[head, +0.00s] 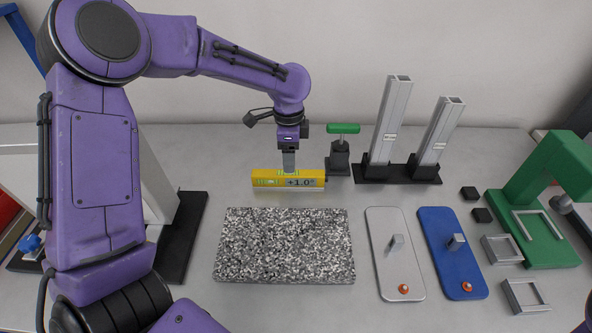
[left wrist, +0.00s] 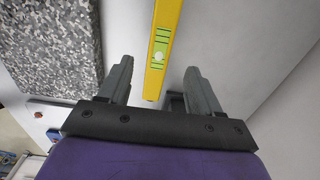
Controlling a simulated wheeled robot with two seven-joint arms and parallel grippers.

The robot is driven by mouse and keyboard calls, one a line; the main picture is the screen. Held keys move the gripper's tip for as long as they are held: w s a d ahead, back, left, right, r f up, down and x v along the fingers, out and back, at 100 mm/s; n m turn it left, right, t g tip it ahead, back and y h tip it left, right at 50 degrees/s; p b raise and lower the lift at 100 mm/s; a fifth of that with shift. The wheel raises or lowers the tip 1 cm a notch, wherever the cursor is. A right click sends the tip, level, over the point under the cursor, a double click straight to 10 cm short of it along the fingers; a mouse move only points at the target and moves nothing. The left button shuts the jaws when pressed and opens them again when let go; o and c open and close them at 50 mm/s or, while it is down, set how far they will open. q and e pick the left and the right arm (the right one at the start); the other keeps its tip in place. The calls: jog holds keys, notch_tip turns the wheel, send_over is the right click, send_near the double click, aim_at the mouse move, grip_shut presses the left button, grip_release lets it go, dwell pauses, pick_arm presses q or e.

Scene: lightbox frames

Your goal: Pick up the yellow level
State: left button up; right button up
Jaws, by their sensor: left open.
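The yellow level (head: 268,181) lies on the table behind the speckled slab, with a green vial and a "+1.0°" marking on its front. My left gripper (head: 289,168) is above and at the level, pointing down, near the right part of it. In the left wrist view the level (left wrist: 162,45) runs between the two open fingers of the left gripper (left wrist: 158,85), with a gap on each side. The finger tips are partly hidden behind the level in the head view. My right gripper is not in view.
The speckled slab (head: 284,262) is in front of the level. A green-handled clamp (head: 340,160) stands close at its right, with two metal posts (head: 390,118) beyond. White (head: 380,230) and blue (head: 445,225) plates and a green frame (head: 540,205) fill the right.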

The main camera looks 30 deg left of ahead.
aim_at(290, 176)
pick_arm(q)
notch_tip(290, 176, down, 8)
jog(key=shift+f+p, duration=0.1)
jog(key=shift+p, duration=0.45)
grip_shut()
